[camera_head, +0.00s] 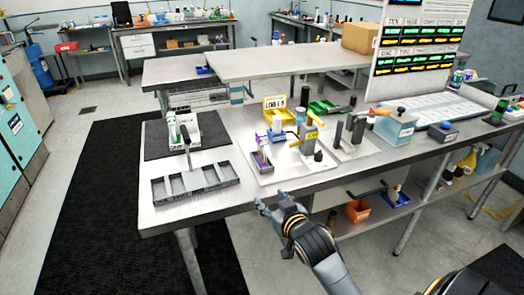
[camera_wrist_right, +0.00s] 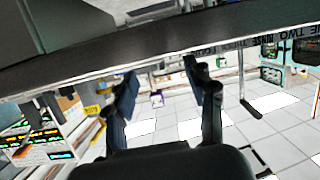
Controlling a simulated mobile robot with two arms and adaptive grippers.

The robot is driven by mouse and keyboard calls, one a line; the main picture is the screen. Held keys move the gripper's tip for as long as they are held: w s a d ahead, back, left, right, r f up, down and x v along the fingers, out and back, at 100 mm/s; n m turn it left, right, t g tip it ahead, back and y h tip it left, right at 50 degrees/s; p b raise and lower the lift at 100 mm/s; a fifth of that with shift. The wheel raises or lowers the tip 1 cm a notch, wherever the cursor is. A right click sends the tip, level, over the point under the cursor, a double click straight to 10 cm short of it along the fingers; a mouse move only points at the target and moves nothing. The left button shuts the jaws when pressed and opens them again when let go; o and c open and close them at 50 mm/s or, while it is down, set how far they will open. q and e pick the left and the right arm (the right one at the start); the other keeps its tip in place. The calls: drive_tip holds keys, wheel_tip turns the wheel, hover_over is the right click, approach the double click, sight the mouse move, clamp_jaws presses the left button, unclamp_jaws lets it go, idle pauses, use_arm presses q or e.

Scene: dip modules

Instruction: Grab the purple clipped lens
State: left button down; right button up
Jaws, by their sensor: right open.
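A small purple piece (camera_head: 262,158), which looks like the purple clipped lens, sits at the front left of a pale fixture plate (camera_head: 268,178) on the metal workbench (camera_head: 225,200). It is too small to make out the clip. My right gripper (camera_head: 270,204) is in front of the bench's front edge, below and apart from the purple piece. Its fingers are spread and nothing is between them. In the right wrist view the open fingers (camera_wrist_right: 160,85) point toward the underside of a dark slab edge. My left gripper is not in view.
A grey compartment tray (camera_head: 195,183) lies left of the plate. The bench edge lies between my gripper and these things.

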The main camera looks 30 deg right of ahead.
sight(263, 140)
drive_tip(key=w+d+r+m+t+h, duration=0.1)
drive_tip(key=w+d+r+t, duration=0.25)
drive_tip(key=r, duration=0.55)
drive_tip(key=shift+g+h, duration=0.25)
drive_tip(key=shift+h, duration=0.05)
drive_tip(key=x, duration=0.4)
drive_tip(key=p+x, duration=0.1)
drive_tip(key=x, duration=0.2)
drive_tip(key=shift+w+d+r, duration=0.1)
drive_tip(key=shift+w+d, duration=0.2)
drive_tip(key=shift+d, duration=0.05)
drive_tip(key=shift+p+x, duration=0.7)
drive_tip(key=shift+x, duration=2.3)
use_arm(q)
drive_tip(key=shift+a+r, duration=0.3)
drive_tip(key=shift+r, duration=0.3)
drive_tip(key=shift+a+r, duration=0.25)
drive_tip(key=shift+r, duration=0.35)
use_arm(e)
drive_tip(key=shift+s, duration=0.1)
clamp_jaws()
